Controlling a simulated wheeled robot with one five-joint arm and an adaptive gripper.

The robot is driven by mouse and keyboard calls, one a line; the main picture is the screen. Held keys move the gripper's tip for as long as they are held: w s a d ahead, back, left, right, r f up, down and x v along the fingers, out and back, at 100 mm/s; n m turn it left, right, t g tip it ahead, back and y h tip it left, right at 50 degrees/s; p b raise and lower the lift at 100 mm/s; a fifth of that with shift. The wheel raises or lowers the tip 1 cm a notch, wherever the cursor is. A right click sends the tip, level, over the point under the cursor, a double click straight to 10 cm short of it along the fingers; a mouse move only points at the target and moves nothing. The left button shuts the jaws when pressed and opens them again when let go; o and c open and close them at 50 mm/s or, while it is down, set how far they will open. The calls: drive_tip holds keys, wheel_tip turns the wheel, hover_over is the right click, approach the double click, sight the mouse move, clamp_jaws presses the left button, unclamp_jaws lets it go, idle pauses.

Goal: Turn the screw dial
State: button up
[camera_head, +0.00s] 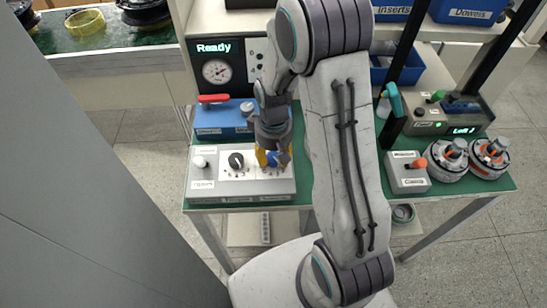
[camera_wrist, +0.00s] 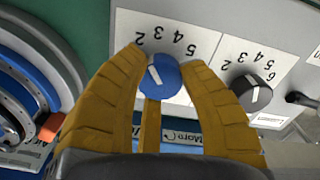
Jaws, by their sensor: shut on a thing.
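A blue dial (camera_wrist: 166,76) with a white pointer line sits on a numbered white plate (camera_wrist: 190,30) in the wrist view. Its pointer slants up and slightly left, towards the 2 side of the scale. My gripper (camera_wrist: 165,60) is shut on the blue dial, with one yellow finger on each side. In the head view my gripper (camera_head: 272,160) is at the right part of the grey control box (camera_head: 215,184), partly covering the blue dial (camera_head: 284,158). A black dial (camera_wrist: 251,92) is beside it on the box; it also shows in the head view (camera_head: 236,161). I cannot read which dial is labelled screw.
A blue box with a red lever (camera_head: 213,98) stands behind the control box. A gauge panel reading "Ready" (camera_head: 214,48) is farther back. A small grey box with an orange knob (camera_head: 407,180) and two hub motors (camera_head: 447,160) stand to the right.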

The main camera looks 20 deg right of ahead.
sight(273, 157)
drive_tip(key=shift+s+f+m+b, duration=0.15)
drive_tip(key=shift+m+b, duration=0.75)
drive_tip(key=shift+m, duration=1.1)
drive_tip(key=o, duration=1.2)
drive_tip(key=shift+r, duration=0.2)
wheel_tip(273, 157, up, 12)
drive_tip(key=shift+f, duration=0.1)
